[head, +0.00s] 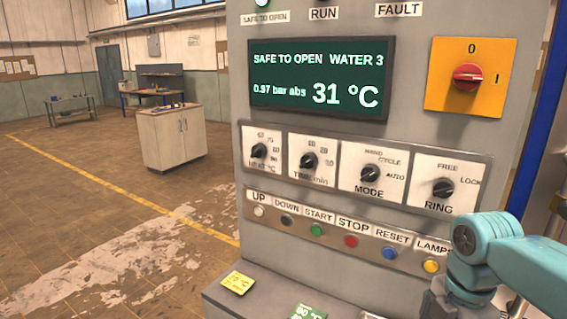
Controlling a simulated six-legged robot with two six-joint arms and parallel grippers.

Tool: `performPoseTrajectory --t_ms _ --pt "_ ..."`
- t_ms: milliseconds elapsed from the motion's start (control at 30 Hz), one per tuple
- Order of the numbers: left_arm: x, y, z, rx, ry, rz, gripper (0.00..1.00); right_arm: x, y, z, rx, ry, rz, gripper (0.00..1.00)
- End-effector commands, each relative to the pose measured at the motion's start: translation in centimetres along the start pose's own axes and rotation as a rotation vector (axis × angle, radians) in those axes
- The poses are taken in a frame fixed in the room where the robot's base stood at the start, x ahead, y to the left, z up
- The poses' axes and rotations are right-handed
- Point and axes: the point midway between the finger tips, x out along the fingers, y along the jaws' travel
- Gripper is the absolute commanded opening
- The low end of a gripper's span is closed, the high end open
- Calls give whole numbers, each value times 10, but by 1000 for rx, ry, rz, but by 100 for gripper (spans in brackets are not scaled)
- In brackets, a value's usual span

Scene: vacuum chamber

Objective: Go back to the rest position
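My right arm, teal, comes in at the lower right in front of the control panel (250,215). Its gripper is not clearly visible; only the arm's joint and links show, close to the yellow lamp button (431,265). My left arm and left gripper are out of the picture. The panel's display (320,78) reads SAFE TO OPEN, WATER 3, 0.97 bar abs and 31 °C.
The grey panel has several knobs, a row of buttons and a red switch (468,77) on a yellow plate. A ledge below bears a yellow note (237,282) and a green card (308,312). A cabinet (172,137) stands at left; the floor (110,235) is open.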

Motion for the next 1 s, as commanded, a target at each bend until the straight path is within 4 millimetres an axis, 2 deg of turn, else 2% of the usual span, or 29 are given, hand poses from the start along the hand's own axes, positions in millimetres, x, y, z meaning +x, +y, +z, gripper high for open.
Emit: performPoseTrajectory --t_ms 33,167,367,567,667,700,800,900,1000 --pt "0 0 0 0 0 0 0 14 5 -3 23 10 -4 99" --pt "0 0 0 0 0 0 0 45 18 -12 108 38 3 99" --pt "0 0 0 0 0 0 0 105 33 -32 276 95 5 99" --pt "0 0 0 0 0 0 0 184 34 -64 533 178 -15 99" --pt "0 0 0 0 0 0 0 237 24 -88 734 233 -45 99" --pt "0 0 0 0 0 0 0 260 16 -100 839 257 -63 99" --pt "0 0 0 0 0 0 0 314 -12 -129 1130 308 -116 99" --pt "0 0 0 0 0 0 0 350 -42 -152 1400 334 -164 99" --pt "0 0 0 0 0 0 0 374 -72 -169 1635 340 -206 99"
